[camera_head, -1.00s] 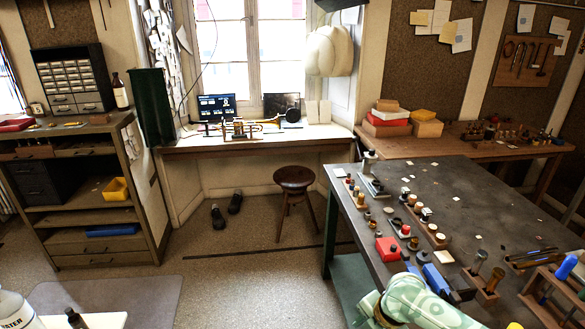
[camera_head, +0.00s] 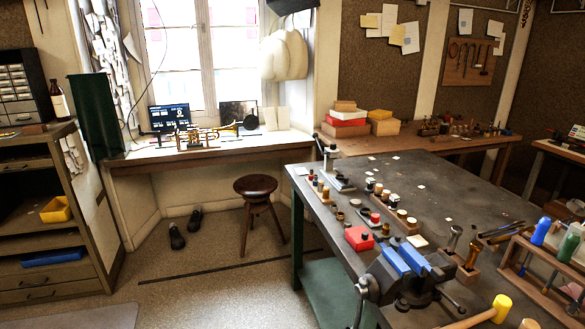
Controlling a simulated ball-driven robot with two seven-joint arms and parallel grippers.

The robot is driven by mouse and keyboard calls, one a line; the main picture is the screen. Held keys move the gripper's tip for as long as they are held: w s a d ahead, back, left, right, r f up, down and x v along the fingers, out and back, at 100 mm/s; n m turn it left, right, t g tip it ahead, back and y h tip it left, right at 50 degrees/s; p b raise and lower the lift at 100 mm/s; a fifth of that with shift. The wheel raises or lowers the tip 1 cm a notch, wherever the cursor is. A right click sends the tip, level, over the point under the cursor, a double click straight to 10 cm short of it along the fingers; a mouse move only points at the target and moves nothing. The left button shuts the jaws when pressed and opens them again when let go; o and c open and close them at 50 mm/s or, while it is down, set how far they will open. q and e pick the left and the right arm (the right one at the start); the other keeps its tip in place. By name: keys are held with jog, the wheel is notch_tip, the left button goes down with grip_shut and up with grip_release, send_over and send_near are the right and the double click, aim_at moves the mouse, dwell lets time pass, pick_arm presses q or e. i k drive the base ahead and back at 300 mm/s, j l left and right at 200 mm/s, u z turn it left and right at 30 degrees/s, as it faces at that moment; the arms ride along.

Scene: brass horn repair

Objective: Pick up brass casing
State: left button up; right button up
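I cannot single out the brass casing for certain. A brass horn (camera_head: 207,137) lies on the desk under the window, in front of two screens. Several small cylindrical parts, some brass-coloured, stand in rows on the dark workbench (camera_head: 395,175) at the right; they are too small to identify. One brass-toned cylinder (camera_head: 402,214) stands in the row near the bench's middle. Neither of my grippers is in view.
A vise with blue jaws (camera_head: 412,262) is on the bench's near edge, with a red box (camera_head: 359,238) behind it. A tool rack (camera_head: 545,262) stands at right. A stool (camera_head: 256,188) and a pair of shoes (camera_head: 186,229) are on the floor.

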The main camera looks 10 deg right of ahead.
aim_at(473, 257)
jog(key=z, duration=1.5)
jog(key=i+j+z, duration=0.1)
jog(key=j+z, duration=0.65)
jog(key=i+j, duration=0.05)
